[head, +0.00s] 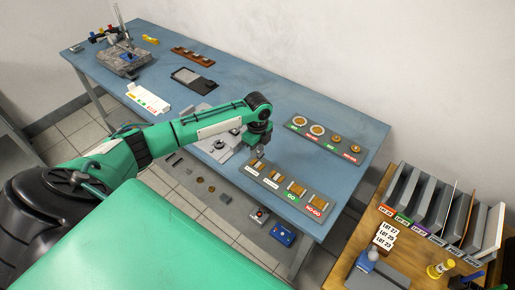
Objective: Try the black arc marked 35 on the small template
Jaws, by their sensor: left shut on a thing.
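My left gripper (259,154) points down at the left end of the front grey board (284,198) on the blue table. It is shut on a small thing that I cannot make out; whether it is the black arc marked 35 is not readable. The front board carries tan and brown pieces, with white labels at its left, a green GO label (291,196) and a red NO-GO label (314,210). I cannot tell which piece is the small template. A pale plate with a dark round part (219,145) lies left of the gripper, partly behind my arm. My right gripper is out of view.
A rear grey board (325,147) holds several round pieces. Small dark and brown parts (199,180) and a blue box (283,234) lie below the table's front edge. A wooden bench (400,250) with file slots stands right. The blue table's right end (362,178) is clear.

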